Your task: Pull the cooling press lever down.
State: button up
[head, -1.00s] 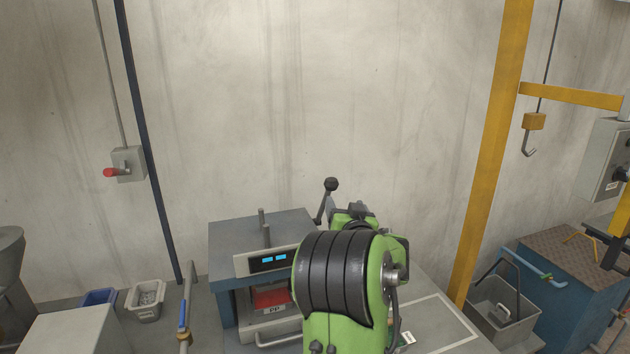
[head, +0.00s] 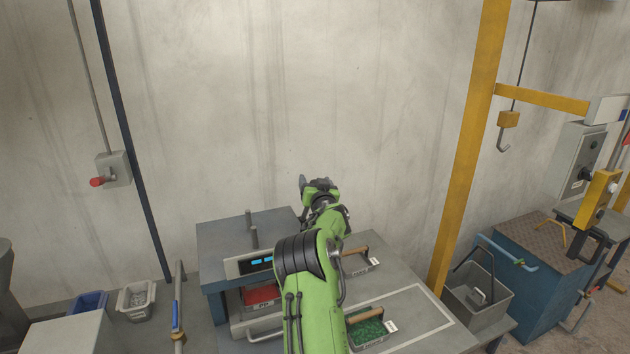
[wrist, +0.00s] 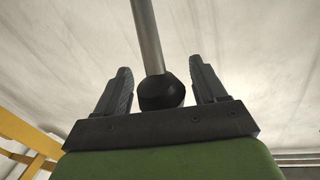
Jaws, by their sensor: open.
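The cooling press (head: 215,240) is a blue-grey machine with a blue-lit display and a red tray in its opening, left of my arm in the head view. Its lever shows in the wrist view as a grey metal rod (wrist: 147,35) with a black ball knob (wrist: 161,92) at its end. My gripper (wrist: 160,80) is open, with one finger on each side of the knob. In the head view, my gripper (head: 303,184) is above the press's right side and hides the lever.
Two wooden-handled trays, one with green granules (head: 372,333), lie on the bench (head: 425,305) right of my arm. A yellow post (head: 468,150) and a grey bin (head: 490,305) stand further right. A red-handled wall switch (head: 110,170) is at the left.

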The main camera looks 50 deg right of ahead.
jog(key=shift+a, duration=0.1)
jog(key=shift+c, duration=0.2)
grip_shut()
jog(key=shift+f, duration=0.1)
